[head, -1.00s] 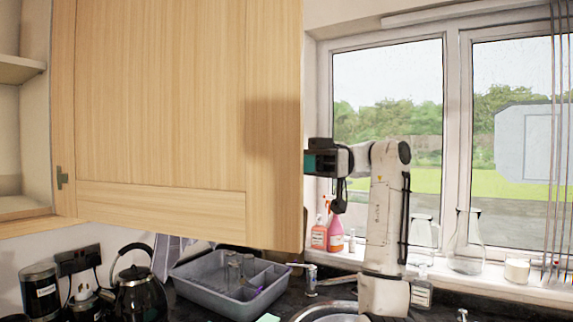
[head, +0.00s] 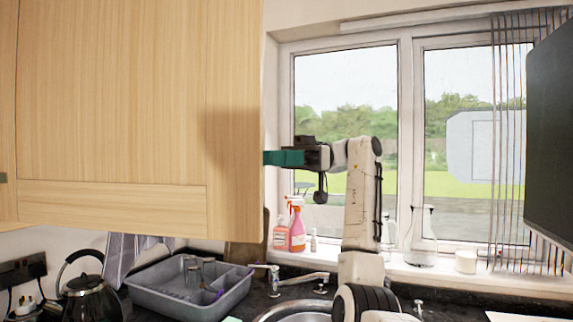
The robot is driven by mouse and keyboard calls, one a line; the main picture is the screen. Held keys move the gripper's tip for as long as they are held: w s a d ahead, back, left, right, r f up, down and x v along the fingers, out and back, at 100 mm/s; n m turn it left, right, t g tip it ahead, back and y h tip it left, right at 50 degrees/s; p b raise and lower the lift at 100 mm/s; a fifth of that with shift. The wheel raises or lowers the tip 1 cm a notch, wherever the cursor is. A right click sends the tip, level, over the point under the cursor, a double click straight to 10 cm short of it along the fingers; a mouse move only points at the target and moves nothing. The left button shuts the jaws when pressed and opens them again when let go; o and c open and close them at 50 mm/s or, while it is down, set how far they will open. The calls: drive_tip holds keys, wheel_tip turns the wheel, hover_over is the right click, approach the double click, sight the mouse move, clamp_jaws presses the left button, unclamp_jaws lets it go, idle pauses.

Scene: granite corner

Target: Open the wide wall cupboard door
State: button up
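The wide cupboard door (head: 120,100) is a pale wood panel filling the left of the head view. Its free edge is at right, beside the window, and its lower edge slopes down toward that side. My gripper (head: 284,157), with teal fingers, points left at the free edge. The fingers end at the edge in the picture; their tips seem hidden behind it. I cannot tell contact or finger gap.
Below are a kettle (head: 85,298), a grey dish tray (head: 190,302), a tap (head: 300,280) and a sink (head: 292,312). Spray bottles (head: 296,228) and a glass flask (head: 421,240) stand on the window sill. A dark panel (head: 552,145) is at the far right.

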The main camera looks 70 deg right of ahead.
drive_tip(key=shift+v, duration=1.75)
